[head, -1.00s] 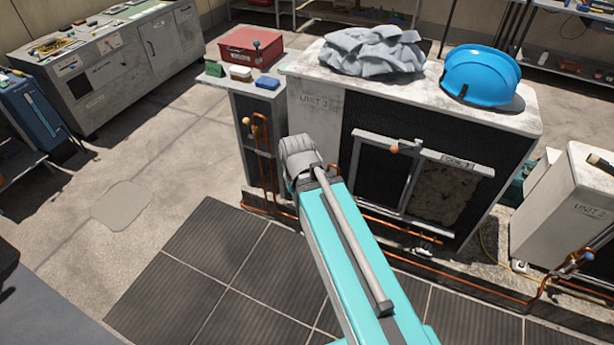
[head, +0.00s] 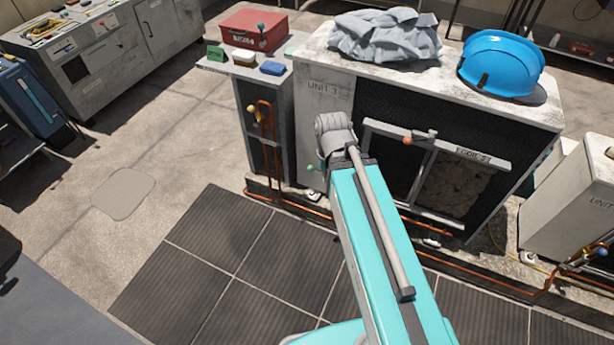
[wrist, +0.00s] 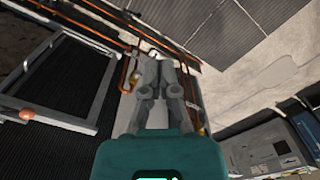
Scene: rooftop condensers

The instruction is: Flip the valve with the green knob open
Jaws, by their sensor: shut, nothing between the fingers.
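A small green knob (head: 310,167) shows in the head view, low by the front of the unit marked UNIT 3 and just left of my arm. Its valve body and handle angle are too small to make out. I cannot pick the green knob out in the wrist view. My gripper (wrist: 165,62) is shut and empty in the wrist view, its fingers pointing towards the pipework at the unit's base. In the head view my gripper is hidden behind my own arm.
UNIT 3 (head: 322,88) carries a grey cloth (head: 385,38) and blue helmet (head: 500,65). A yellow knob (head: 252,109) sits on copper pipe at left. An orange knob (head: 408,141) is on the front frame. Copper pipe (head: 480,283) runs low. Dark mats (head: 210,245) are clear.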

